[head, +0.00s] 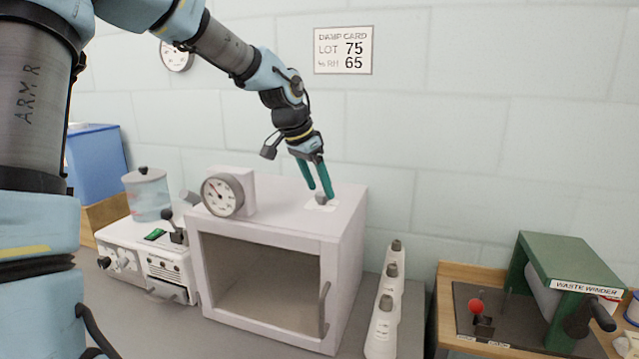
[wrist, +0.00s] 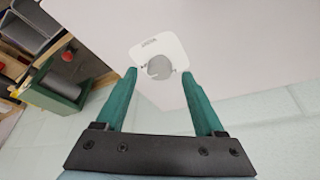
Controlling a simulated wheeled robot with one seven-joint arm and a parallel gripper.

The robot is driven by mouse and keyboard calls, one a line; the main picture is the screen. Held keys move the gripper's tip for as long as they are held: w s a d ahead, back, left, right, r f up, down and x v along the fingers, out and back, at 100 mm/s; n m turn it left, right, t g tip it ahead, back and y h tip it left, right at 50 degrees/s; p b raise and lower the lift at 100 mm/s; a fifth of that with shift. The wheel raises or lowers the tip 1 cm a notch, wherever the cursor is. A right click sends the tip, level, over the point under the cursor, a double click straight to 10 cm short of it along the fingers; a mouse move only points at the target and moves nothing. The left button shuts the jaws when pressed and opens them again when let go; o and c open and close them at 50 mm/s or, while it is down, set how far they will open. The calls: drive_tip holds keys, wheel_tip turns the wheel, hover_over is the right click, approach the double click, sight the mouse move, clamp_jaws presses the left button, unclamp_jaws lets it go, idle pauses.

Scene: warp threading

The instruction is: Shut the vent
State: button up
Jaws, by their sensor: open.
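The vent (head: 321,201) is a small grey knob on a white plate on top of the pale cabinet (head: 345,240). In the wrist view the vent's round grey knob (wrist: 159,68) sits on its white plate just beyond the fingertips, roughly centred between them. My gripper (head: 321,191) has green fingers and points down at the vent from above. The fingers are apart; in the wrist view the gripper (wrist: 162,76) holds nothing. I cannot tell whether a fingertip touches the knob, or the vent's exact setting.
A round gauge (head: 223,195) stands on the cabinet top, left of the vent. White cones (head: 382,325) stand right of the cabinet. A green waste winder (head: 570,262) is at the far right. A white machine (head: 150,250) stands at the left. The wall is close behind.

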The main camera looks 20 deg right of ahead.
drive_tip(key=shift+d+f, duration=0.15)
drive_tip(key=shift+f, duration=0.35)
clamp_jaws()
idle(0.3)
